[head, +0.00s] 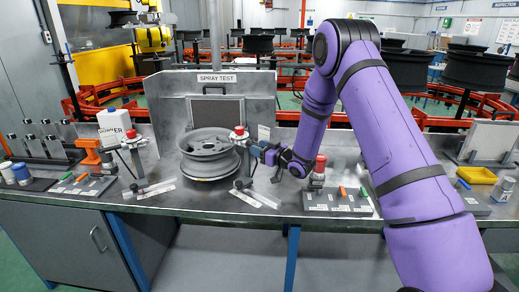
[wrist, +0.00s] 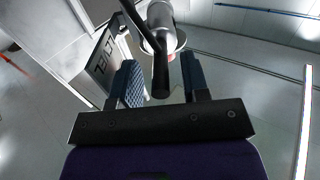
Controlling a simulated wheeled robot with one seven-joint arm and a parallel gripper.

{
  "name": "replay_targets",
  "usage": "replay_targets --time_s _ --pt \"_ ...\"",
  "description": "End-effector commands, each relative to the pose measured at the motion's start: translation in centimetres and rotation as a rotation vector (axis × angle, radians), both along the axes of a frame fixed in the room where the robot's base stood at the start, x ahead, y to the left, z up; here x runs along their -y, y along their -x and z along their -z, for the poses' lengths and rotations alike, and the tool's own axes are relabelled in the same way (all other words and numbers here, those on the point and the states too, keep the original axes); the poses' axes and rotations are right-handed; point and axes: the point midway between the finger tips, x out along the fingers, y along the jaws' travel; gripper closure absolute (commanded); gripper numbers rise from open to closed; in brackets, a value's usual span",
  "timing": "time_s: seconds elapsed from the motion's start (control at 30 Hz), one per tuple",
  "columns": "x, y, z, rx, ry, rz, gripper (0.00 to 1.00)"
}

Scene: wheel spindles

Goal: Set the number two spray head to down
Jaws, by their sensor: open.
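The middle red-capped spray head (head: 240,132) stands on a post on the bench, just right of the wheel rim (head: 208,150). I cannot read a number on it. My gripper (head: 262,152) is at its right side, pointing left at it. In the wrist view, a grey fitting (wrist: 160,14) with a dark rod-like handle (wrist: 160,72) shows. My gripper (wrist: 161,85) is open, and the handle lies between its two fingers, with a gap visible on each side. Whether either finger touches it is unclear. Other red-capped heads stand at left (head: 130,135) and right (head: 320,162).
A grey panel with a SPRAY TEST sign (head: 216,78) stands behind the wheel. A white jug (head: 116,126) is at left. A lettered plate (wrist: 102,57) is close to the left finger.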

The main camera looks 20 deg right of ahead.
Motion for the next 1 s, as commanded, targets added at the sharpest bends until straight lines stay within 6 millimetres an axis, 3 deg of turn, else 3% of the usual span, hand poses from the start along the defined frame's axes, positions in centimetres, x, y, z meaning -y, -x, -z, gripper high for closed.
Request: replay_targets --time_s 0.3,0.47,0.5,0.73,1.0 --pt "-0.1 -0.2 0.0 -0.001 0.001 0.0 0.6" --pt "-0.1 -0.1 0.0 -0.001 0.001 0.0 0.97" --pt "-0.1 -0.1 0.0 -0.001 0.001 0.0 1.0" --pt "-0.1 -0.2 -0.2 -0.012 0.008 0.0 1.0" --pt "-0.2 -0.3 -1.7 -0.133 0.089 -0.001 1.0"
